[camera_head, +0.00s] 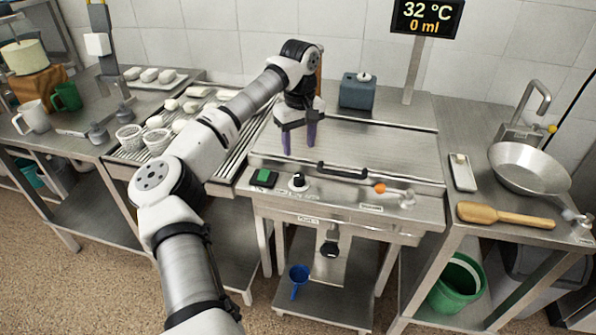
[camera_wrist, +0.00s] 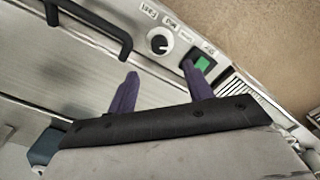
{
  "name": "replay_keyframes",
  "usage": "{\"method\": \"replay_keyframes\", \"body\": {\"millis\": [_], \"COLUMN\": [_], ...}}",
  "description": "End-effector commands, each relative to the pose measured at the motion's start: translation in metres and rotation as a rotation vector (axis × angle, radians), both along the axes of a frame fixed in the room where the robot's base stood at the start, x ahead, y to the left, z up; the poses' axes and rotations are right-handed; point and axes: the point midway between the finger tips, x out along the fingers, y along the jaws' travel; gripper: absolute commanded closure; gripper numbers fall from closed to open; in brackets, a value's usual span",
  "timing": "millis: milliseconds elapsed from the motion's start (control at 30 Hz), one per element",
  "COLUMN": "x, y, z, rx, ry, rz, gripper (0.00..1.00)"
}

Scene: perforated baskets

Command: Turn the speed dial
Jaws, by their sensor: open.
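The dial (camera_head: 299,182) is a black knob on a white round plate, on the sloped front panel of the steel machine, just right of a green switch (camera_head: 264,178). In the wrist view the dial (camera_wrist: 158,43) lies beyond the fingertips, roughly between their directions, with small labels beside it. My gripper (camera_head: 299,147) has two purple fingers spread apart and empty, pointing down above the machine's left part, behind the dial. In the wrist view my gripper (camera_wrist: 160,69) is apart from the dial, and its right fingertip appears close to the green switch (camera_wrist: 203,63).
A black bar handle (camera_head: 342,170) and an orange-knobbed lever (camera_head: 380,188) are right of the dial. A slatted tray with perforated baskets (camera_head: 157,141) stands left. A pan (camera_head: 530,170) and wooden paddle (camera_head: 505,215) lie on the right table.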

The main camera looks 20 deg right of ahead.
Motion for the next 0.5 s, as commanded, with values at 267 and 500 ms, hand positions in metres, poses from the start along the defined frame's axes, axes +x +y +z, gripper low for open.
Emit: {"method": "replay_keyframes", "body": {"millis": [267, 500], "x": [-0.001, -0.001], "y": [0.0, 0.0], "z": [-0.058, -0.093], "rx": [-0.003, -0.004], "ry": [0.005, 0.002], "rz": [0.001, 0.0], "gripper": [0.49, 0.49]}}
